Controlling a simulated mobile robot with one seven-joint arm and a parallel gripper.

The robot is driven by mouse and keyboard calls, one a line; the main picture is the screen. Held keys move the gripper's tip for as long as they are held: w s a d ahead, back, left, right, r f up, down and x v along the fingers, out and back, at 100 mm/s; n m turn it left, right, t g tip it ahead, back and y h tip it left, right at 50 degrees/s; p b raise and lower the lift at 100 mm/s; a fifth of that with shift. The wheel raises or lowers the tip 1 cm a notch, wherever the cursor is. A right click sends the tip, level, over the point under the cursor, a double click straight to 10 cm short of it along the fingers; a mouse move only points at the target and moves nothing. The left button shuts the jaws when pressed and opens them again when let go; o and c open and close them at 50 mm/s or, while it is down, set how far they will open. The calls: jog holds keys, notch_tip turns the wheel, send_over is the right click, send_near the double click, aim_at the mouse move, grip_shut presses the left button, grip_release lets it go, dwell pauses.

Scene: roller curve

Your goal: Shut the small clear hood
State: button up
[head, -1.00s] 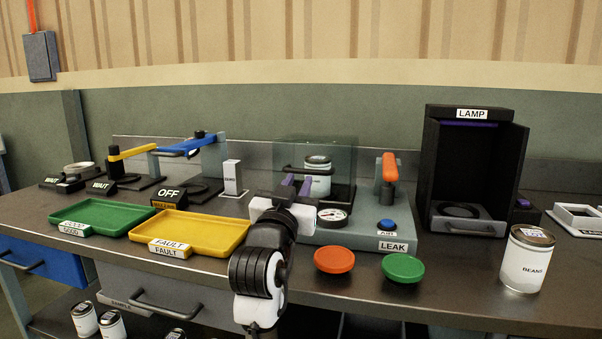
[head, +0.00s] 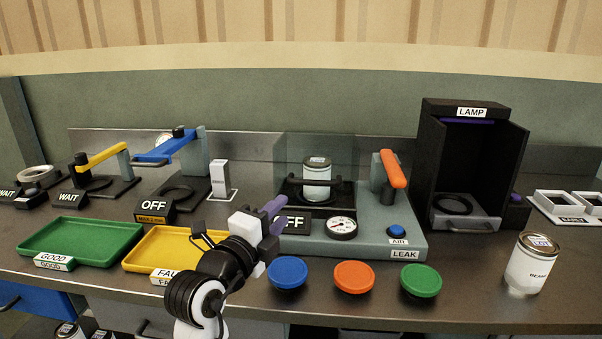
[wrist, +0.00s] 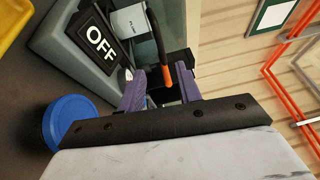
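The small clear hood (head: 345,150) is at the leak station in the middle of the bench. A white can (head: 317,172) stands at it, seen through the clear sheet, with a dark bar handle (head: 340,186) in front. I cannot tell exactly how far the hood is raised. My gripper (head: 279,212) is in front of the station's left side, left of and below the handle, touching nothing that I can see. In the wrist view the purple fingers (wrist: 160,88) are spread with nothing held; the can (wrist: 130,20) and OFF sign (wrist: 98,40) lie beyond.
The leak station (head: 375,240) carries a gauge (head: 341,226), blue button (head: 396,231) and orange lever (head: 393,170). Blue (head: 287,272), orange (head: 354,275) and green (head: 420,279) discs line the front. A lamp box (head: 470,160) and a beans can (head: 530,262) stand right; green (head: 80,262) and yellow (head: 150,262) trays left.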

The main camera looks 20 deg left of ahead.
aim_at(309, 184)
jog(key=w+p, duration=0.1)
jog(key=w, duration=0.3)
jog(key=w+d+p, duration=0.1)
jog(key=w+p, duration=0.1)
jog(key=w, duration=0.2)
jog(key=w+r+p, duration=0.1)
jog(key=w, duration=0.3)
jog(key=shift+w+d+r+p, duration=0.1)
jog(key=shift+w+d+p, duration=0.2)
jog(key=shift+d, duration=0.05)
jog(key=shift+w, duration=0.45)
grip_shut()
